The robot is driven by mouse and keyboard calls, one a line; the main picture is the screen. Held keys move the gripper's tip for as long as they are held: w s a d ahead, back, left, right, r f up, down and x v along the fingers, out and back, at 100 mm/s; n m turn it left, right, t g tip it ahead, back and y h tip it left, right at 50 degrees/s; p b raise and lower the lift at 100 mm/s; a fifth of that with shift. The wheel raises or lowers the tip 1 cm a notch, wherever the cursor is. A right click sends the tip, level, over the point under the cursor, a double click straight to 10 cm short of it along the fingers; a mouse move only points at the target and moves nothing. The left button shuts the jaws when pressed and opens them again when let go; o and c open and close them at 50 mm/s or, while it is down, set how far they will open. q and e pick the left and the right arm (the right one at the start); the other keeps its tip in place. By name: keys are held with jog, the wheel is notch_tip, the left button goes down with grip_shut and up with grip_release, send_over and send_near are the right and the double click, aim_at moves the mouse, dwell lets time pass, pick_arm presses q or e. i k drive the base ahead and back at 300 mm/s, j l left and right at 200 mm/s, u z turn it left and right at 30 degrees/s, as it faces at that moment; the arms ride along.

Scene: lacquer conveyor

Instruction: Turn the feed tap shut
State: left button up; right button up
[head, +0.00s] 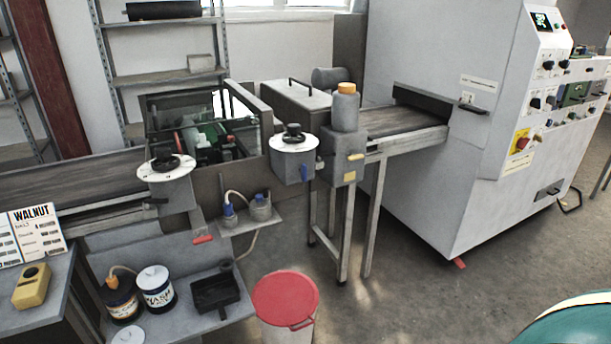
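I see several small coloured handles on the machine and cannot tell for sure which is the feed tap. A red handle (203,239) lies level below the left end of the small pot shelf. A blue lever (304,173) hangs down on the grey box under the right dial (293,143). A yellow-orange lever (356,157) lies about level on the grey post unit. A blue fitting (229,209) sits on a pot with a pale hose on the small shelf (250,222). Neither of my grippers is in view.
A red-lidded bin (286,297) stands on the floor in front. A lower shelf holds a WASH tin (156,288), a dark-labelled tin (121,299) and a black tray (215,293). A large white cabinet (430,130) stands right.

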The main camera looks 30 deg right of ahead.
aim_at(303, 169)
jog(key=i+l, duration=0.1)
jog(key=l, duration=0.4)
jog(key=i+l, duration=0.1)
jog(key=l, duration=0.35)
jog(key=i+l, duration=0.1)
jog(key=l, duration=0.4)
